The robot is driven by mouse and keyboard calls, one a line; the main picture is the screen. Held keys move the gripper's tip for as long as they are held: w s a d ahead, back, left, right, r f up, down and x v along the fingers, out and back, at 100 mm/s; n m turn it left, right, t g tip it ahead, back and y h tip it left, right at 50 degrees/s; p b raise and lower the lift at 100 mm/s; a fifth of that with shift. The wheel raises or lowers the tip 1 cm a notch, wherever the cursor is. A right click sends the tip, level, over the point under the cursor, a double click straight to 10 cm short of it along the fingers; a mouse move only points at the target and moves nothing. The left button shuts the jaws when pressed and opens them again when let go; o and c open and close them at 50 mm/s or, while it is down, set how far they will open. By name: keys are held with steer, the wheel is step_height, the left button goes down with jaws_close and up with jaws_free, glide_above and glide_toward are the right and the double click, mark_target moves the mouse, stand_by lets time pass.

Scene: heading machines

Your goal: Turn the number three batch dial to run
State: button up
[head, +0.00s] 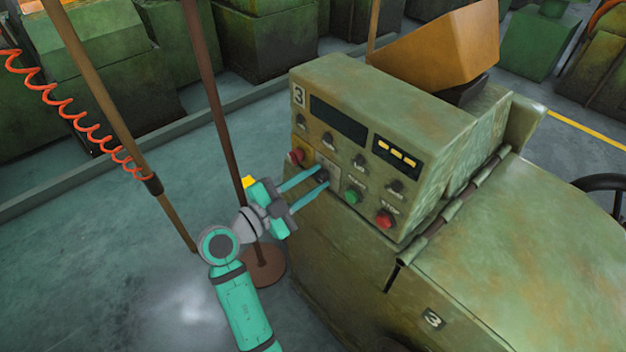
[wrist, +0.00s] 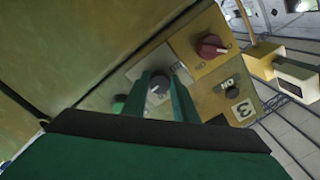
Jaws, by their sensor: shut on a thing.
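The machine's control box (head: 345,83) bears a number 3 plate (head: 298,96) and stands in the middle of the head view. A dark dial (head: 323,174) sits on a pale plate low on its face, between a red knob on a yellow plate and a green button. My gripper (head: 322,181) reaches it from the left, its two teal fingers closed on the dial.
The red knob (head: 297,156), green button (head: 353,195) and red button (head: 385,219) are close to my fingers. Several small dark knobs (head: 358,160) line the row above. A brown post (head: 217,110) on a round base stands behind my wrist.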

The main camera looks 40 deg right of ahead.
steer(key=o, duration=1)
steer(key=shift+o, duration=0.2)
steer(key=shift+a, duration=0.1)
steer(key=s+a, duration=0.1)
steer(key=a, duration=0.9)
steer(key=shift+a, duration=0.3)
